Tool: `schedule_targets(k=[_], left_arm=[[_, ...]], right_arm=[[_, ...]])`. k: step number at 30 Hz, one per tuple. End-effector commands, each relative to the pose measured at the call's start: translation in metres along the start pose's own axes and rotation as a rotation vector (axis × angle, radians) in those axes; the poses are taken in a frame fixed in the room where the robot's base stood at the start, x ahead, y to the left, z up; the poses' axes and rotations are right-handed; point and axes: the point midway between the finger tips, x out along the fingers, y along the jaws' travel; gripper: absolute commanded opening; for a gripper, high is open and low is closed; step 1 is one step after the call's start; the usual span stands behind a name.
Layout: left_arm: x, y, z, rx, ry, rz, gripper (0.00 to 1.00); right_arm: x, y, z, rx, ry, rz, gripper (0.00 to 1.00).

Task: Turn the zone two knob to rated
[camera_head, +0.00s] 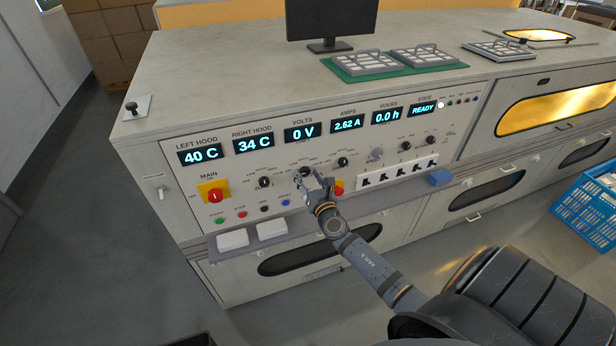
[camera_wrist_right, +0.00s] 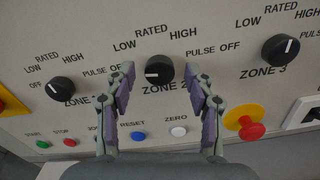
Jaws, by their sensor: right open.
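The zone two knob (camera_wrist_right: 159,69) is a round black dial with a white mark. In the right wrist view its mark points left, toward OFF; RATED is printed above it. My right gripper (camera_wrist_right: 160,75) is open, with one finger on each side of the knob. I cannot tell whether the fingers touch it. In the head view my right gripper (camera_head: 311,181) is in front of the panel at this knob and partly covers it. My left gripper is not in view.
The zone one knob (camera_wrist_right: 60,88) is on the left and the zone three knob (camera_wrist_right: 281,48) on the right. Below are a blue reset button (camera_wrist_right: 138,136), a white zero button (camera_wrist_right: 179,132) and a red emergency button (camera_wrist_right: 250,128). A ledge (camera_head: 340,204) runs under the panel.

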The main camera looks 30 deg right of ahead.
Motion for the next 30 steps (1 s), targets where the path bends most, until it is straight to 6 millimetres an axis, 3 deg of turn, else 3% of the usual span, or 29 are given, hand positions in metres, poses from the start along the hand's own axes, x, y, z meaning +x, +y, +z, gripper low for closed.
schedule_targets(k=[5,17,30], left_arm=[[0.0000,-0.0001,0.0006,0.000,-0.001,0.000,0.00],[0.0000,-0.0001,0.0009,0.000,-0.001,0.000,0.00],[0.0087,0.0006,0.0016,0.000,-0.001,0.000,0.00]], right_arm=[[-0.0003,0.0001,-0.0002,0.000,0.000,0.000,0.53],[-0.0005,0.0000,-0.0002,0.000,0.000,0.000,0.00],[-0.0006,-0.0002,-0.0018,0.116,-0.001,0.001,0.00]])
